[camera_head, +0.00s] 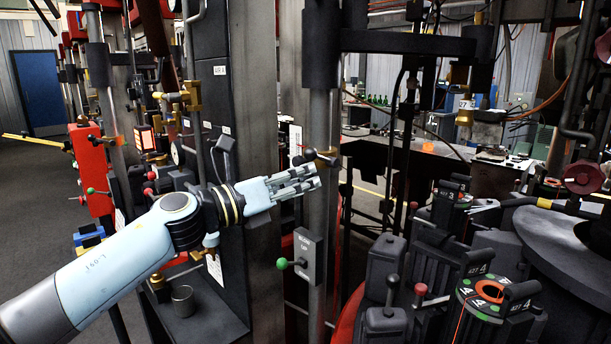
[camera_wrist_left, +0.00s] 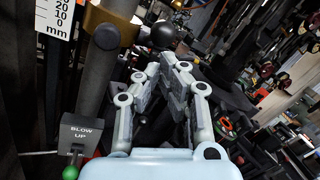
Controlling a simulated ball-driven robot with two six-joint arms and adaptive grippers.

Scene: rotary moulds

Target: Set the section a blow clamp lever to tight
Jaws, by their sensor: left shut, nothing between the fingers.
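A brass clamp collar (camera_wrist_left: 112,27) sits around a grey vertical post in the left wrist view. A lever with a black ball knob (camera_wrist_left: 163,34) extends from it to the right; it appears to be the blow clamp lever. In the head view the lever's dark knob (camera_head: 331,160) shows by the post, just beyond my fingertips. My left gripper (camera_head: 314,177) is shut and empty. Its fingertips (camera_wrist_left: 172,62) lie just below the knob in the wrist view; I cannot tell whether they touch it. My right gripper is not in view.
A grey BLOW UP box (camera_head: 307,256) with a green-knobbed lever (camera_head: 283,264) is on the post below my gripper. A millimetre scale (camera_wrist_left: 54,18) stands left of the collar. Dark mould machinery (camera_head: 440,262) with several levers crowds the right.

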